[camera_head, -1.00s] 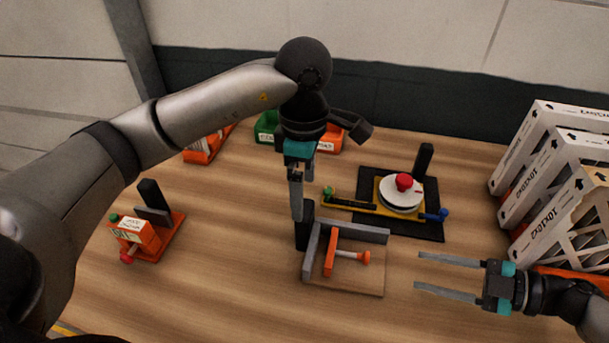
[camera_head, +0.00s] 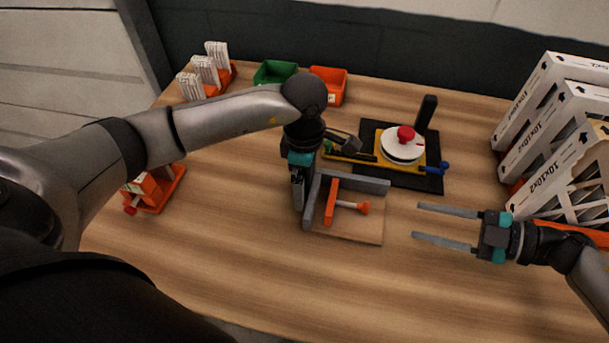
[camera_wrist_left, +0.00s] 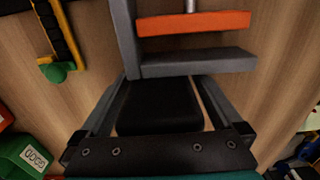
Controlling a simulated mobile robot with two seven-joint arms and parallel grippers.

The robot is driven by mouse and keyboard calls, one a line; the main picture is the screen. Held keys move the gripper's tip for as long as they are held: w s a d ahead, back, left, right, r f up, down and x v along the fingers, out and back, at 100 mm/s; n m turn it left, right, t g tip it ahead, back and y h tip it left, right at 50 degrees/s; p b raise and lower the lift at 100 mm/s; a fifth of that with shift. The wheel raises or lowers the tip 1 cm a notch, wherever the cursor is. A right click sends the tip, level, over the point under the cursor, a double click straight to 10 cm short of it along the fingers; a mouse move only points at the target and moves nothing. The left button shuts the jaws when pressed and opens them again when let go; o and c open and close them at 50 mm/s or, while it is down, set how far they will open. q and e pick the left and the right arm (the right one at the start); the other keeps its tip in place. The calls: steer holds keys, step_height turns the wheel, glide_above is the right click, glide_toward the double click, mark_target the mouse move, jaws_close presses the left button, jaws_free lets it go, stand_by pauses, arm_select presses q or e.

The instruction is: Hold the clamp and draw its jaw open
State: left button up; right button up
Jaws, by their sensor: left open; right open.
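The clamp has a wooden base (camera_head: 350,230), grey walls (camera_head: 357,185), an orange jaw (camera_head: 331,202) and a short rod with an orange knob (camera_head: 363,208) to the jaw's right. My left gripper (camera_head: 298,204) points down at the clamp's left side. In the left wrist view its open fingers (camera_wrist_left: 163,88) lie either side of the clamp's black block (camera_wrist_left: 160,105); whether they touch it I cannot tell. The jaw also shows there (camera_wrist_left: 195,23), close to the grey wall. My right gripper (camera_head: 416,221) is open and empty, its fingers pointing left towards the knob, apart from it.
A black mat (camera_head: 432,182) with a white disc (camera_head: 402,150) and red knob lies behind the clamp. White boxes (camera_head: 545,150) stand at right. An orange fixture (camera_head: 160,190) is at left, partly behind my arm. Green (camera_head: 275,72) and orange bins (camera_head: 329,84) are at the back. The front table is clear.

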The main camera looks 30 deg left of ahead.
arm_select(q)
jaws_close()
stand_by(0.8)
